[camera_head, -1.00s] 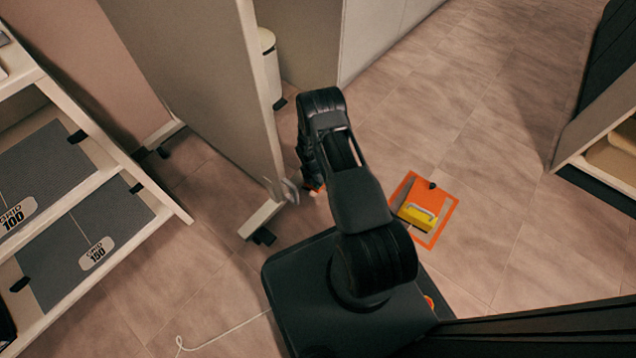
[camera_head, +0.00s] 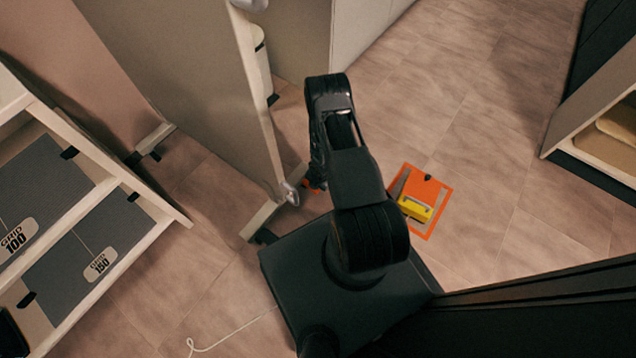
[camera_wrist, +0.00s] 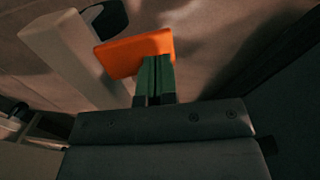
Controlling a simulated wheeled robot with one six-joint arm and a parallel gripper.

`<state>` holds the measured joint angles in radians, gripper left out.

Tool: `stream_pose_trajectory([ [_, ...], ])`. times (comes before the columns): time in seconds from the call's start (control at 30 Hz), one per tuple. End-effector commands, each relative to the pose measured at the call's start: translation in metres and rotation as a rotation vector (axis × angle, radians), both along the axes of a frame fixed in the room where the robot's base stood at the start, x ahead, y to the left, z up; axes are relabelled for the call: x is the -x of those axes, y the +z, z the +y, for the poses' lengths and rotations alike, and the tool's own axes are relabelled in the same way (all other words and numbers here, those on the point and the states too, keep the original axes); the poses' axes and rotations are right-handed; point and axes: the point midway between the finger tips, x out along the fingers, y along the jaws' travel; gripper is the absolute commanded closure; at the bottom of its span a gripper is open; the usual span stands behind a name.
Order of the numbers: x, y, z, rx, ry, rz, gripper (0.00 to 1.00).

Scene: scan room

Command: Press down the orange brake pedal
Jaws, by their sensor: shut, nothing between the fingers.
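The orange brake pedal (camera_wrist: 135,52) is a flat orange plate in the wrist view, beside the beige foot bar (camera_wrist: 72,50) of the mobile screen. My gripper (camera_wrist: 157,62) is shut and empty, its green fingers together. The fingertips overlap the pedal's lower right part in the picture; I cannot tell whether they touch it. In the head view only a small orange bit of the pedal (camera_head: 312,185) shows beside the screen's foot; my arm hides the rest and the gripper.
The grey mobile screen (camera_head: 195,85) stands left of my arm. A yellow object (camera_head: 415,208) lies on an orange floor mat (camera_head: 432,190) to the right. Shelving with grid plates (camera_head: 95,255) is at left, a cabinet (camera_head: 590,110) at right. A pale cable (camera_head: 235,335) lies on the floor.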

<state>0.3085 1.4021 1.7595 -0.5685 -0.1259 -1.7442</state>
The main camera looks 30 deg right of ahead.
Motion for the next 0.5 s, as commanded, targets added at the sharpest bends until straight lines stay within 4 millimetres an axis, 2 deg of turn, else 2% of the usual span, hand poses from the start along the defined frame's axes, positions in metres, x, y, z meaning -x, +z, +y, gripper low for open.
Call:
stream_pose_trajectory([
  [0.3,0.000,0.013,-0.001,0.000,-0.002,0.001,1.00],
  [0.5,0.000,0.015,-0.001,0.001,-0.003,0.002,1.00],
])
